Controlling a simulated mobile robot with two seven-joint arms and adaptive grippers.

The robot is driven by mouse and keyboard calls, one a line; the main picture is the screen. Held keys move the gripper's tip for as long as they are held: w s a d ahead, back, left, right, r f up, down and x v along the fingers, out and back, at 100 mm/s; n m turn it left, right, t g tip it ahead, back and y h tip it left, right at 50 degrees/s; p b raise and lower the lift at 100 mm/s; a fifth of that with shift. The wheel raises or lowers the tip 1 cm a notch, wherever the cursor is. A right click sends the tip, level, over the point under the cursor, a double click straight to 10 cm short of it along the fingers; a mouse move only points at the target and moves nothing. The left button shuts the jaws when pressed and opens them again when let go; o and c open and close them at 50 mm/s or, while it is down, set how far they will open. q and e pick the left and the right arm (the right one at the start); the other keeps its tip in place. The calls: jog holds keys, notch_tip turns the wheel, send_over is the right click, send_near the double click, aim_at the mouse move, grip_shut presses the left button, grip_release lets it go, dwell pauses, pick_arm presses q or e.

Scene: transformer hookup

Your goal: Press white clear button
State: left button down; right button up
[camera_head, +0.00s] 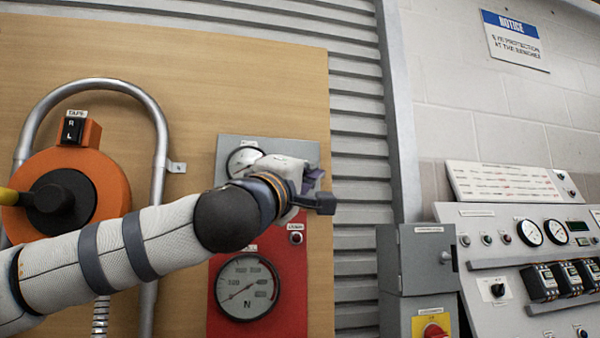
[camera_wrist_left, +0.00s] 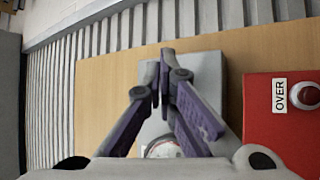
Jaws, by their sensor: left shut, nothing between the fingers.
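I cannot pick out a white clear button for certain; part of the grey gauge panel (camera_head: 228,152) is hidden behind my left arm and gripper. My left gripper (camera_head: 314,178) is in front of that panel's right side. In the left wrist view its purple fingers (camera_wrist_left: 165,62) are shut with nothing between them, in front of the grey panel (camera_wrist_left: 207,75). I cannot tell whether they touch it. The red panel (camera_head: 222,318) below carries a round button (camera_head: 296,238), which also shows in the left wrist view (camera_wrist_left: 304,95) beside a label reading OVER. My right gripper is not in view.
An orange reel (camera_head: 112,180) with a metal hoop (camera_head: 160,130) is at the left on the wooden board (camera_head: 250,70). A large gauge (camera_head: 246,287) is on the red panel. A grey box (camera_head: 428,262) and an instrument console (camera_head: 480,222) stand at the right.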

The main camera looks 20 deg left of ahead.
pick_arm(q)
jog(key=shift+s+d, duration=0.65)
jog(key=shift+s, duration=0.35)
jog(key=shift+s+d, duration=0.65)
jog(key=shift+s, duration=0.3)
